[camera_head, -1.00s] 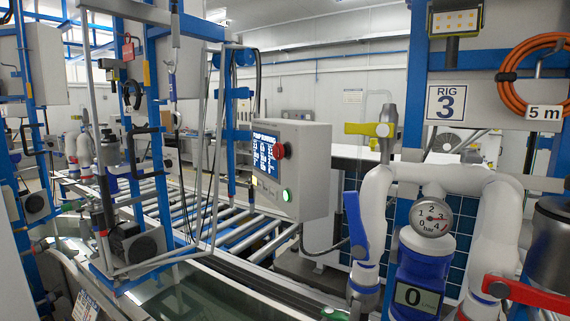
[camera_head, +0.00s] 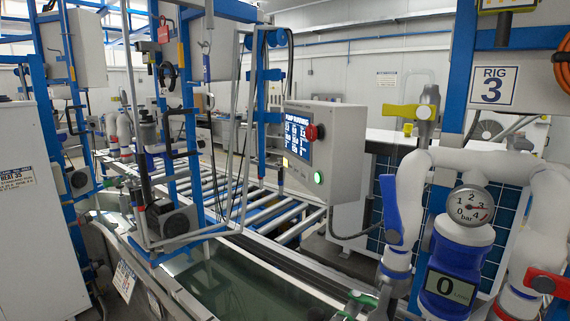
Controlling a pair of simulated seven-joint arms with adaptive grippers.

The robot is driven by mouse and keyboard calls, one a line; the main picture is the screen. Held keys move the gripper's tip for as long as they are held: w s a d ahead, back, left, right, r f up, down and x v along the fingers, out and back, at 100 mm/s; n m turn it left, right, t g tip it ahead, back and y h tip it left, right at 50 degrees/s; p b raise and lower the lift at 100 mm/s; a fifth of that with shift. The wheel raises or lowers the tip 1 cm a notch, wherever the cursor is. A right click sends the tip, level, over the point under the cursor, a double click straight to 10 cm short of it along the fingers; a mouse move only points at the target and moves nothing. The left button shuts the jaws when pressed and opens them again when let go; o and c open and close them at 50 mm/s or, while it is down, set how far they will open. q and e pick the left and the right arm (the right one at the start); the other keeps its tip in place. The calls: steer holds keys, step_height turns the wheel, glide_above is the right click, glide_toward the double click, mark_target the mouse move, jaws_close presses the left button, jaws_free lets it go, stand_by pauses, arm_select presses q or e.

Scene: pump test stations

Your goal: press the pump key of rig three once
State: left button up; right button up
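The blue-and-white RIG 3 sign (camera_head: 493,86) hangs on a panel at upper right. Below it are white pipes, a pressure gauge (camera_head: 470,206) and a blue flow meter (camera_head: 450,283) reading 0. A grey control box (camera_head: 338,175) stands in the middle, with a lit screen (camera_head: 298,138) whose heading seems to read PUMP RUNNING. A red knob (camera_head: 314,132) sits beside the screen and a green lit button (camera_head: 318,177) below it. I cannot tell whether this box belongs to rig three. Neither of my grippers shows.
A yellow valve lever (camera_head: 400,110), a blue lever (camera_head: 389,200) and a red lever (camera_head: 550,283) sit on the rig's pipes. A glass-sided water tank (camera_head: 235,285) and a roller conveyor (camera_head: 285,225) lie at centre. A white cabinet (camera_head: 35,210) stands at left.

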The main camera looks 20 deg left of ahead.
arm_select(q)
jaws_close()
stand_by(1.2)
